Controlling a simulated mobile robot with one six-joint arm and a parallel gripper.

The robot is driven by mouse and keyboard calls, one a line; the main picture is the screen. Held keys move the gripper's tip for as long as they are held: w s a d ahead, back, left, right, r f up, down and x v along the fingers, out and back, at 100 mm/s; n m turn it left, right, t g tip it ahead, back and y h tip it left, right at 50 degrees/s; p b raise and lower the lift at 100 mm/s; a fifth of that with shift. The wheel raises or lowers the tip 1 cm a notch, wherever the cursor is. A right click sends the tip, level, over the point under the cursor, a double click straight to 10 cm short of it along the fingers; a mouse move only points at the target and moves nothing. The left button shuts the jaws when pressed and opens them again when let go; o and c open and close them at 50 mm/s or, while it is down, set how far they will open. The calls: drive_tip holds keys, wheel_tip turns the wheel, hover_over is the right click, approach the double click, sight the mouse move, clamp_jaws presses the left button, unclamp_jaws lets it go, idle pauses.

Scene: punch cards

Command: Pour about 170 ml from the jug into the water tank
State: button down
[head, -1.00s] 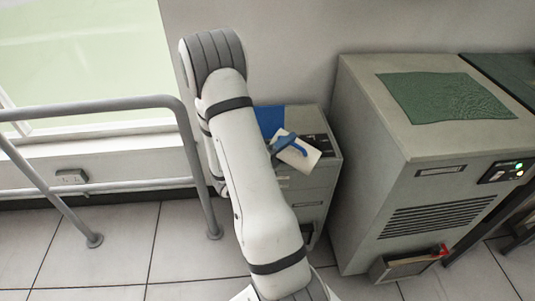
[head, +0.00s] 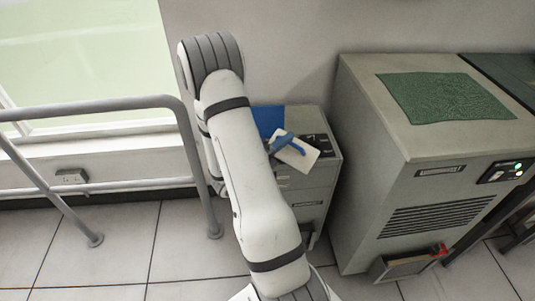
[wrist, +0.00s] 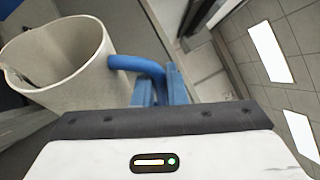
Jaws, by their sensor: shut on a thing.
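The pale jug (head: 299,155) with a blue handle is held tilted over the small grey cabinet in the head view. In the wrist view, the jug (wrist: 88,84) fills the upper left, its open mouth showing. My gripper (wrist: 160,86) is shut on the jug's blue handle (wrist: 140,65). My arm hides much of the gripper in the head view. I cannot make out a stream of water or the level in the jug. I cannot clearly identify the water tank; the jug and arm cover part of the cabinet top.
The small cabinet (head: 300,200) has a blue panel (head: 269,120) and dark parts on top. A large grey machine (head: 375,160) with a green mat (head: 445,97) stands to its right. A grey railing (head: 100,105) stands at the left. Tiled floor is open in front of it.

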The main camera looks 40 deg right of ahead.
sight(301, 148)
drive_tip(key=s+r+m, duration=0.1)
drive_tip(key=s+d+r+m+y+p, duration=0.1)
drive_tip(key=shift+s+d+r+m+g, duration=0.1)
drive_tip(key=shift+s+r+m+g, duration=0.15)
drive_tip(key=shift+s+m+g, duration=0.1)
drive_tip(key=shift+s+d+r+m+y+p, duration=0.1)
drive_tip(key=shift+s+d+m+y+p, duration=0.05)
drive_tip(key=shift+s+m+y+p, duration=0.3)
drive_tip(key=shift+s+d+m+y, duration=0.25)
drive_tip(key=shift+s+m, duration=0.1)
drive_tip(key=shift+m, duration=0.25)
drive_tip(key=shift+s+d+f+m+y, duration=0.1)
drive_tip(key=shift+s+f+m+y, duration=0.15)
drive_tip(key=shift+f+m+y, duration=0.25)
drive_tip(key=shift+s+d+r+m+p, duration=0.15)
drive_tip(key=shift+s+r+m+p, duration=0.05)
drive_tip(key=shift+r+m+p, duration=0.2)
drive_tip(key=shift+s, duration=0.1)
